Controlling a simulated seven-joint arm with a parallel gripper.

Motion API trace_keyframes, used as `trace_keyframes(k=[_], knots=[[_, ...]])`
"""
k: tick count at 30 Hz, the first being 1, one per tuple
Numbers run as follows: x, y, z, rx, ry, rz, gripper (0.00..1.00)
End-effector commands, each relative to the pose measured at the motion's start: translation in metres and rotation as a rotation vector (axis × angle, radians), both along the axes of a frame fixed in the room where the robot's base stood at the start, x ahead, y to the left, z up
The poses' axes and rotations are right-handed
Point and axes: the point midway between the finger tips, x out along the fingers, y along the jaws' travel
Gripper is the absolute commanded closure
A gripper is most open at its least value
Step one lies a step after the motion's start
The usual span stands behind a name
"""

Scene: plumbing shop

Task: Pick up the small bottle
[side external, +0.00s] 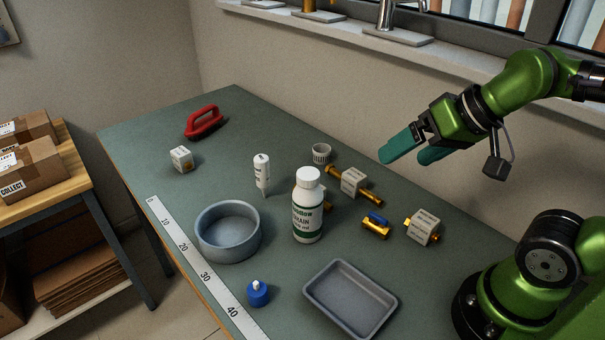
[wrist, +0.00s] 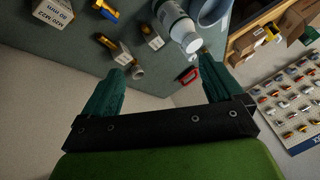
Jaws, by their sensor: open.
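Several bottle-like things stand on the green bench (side external: 225,108). A small blue bottle (side external: 258,294) with a white tip stands near the front edge. A slim white nozzle bottle (side external: 262,170) stands further back, its nozzle pointing down. A larger white bottle (side external: 308,208) with a green-banded drain label stands upright mid-bench. This larger bottle also shows at the top of the wrist view (wrist: 175,20). My gripper (side external: 405,158) is open and empty, above the bench's back right, well apart from all three. Its two teal fingers are spread in the wrist view (wrist: 161,66).
A grey round bowl (side external: 228,232) and a grey tray (side external: 351,299) flank the larger bottle. Brass fittings with boxed tags (side external: 354,181), a blue-handled valve (side external: 376,227) and a white cup (side external: 321,153) lie near my gripper. A red handle tool (side external: 204,122) lies far left. A ruler strip (side external: 205,272) runs along the front edge.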

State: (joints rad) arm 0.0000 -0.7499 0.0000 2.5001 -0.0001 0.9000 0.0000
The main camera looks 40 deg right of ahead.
Motion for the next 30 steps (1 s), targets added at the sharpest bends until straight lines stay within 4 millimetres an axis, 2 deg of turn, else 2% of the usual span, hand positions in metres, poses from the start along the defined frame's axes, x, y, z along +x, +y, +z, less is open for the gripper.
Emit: trace_keyframes(k=[6,8,10,15,21,25,30], knots=[[0.002,0.000,-0.006,0.002,0.030,0.000,0.07],[0.009,0.000,-0.009,0.016,0.058,-0.008,0.07],[0.022,0.002,-0.011,0.098,0.121,-0.091,0.07],[0.056,0.008,-0.011,0.441,0.321,-0.537,0.07],[0.087,0.014,-0.009,0.796,0.523,-1.083,0.07],[0.099,0.017,-0.004,0.971,0.617,-1.370,0.07],[0.101,0.021,0.004,1.102,0.682,-1.582,0.07]])
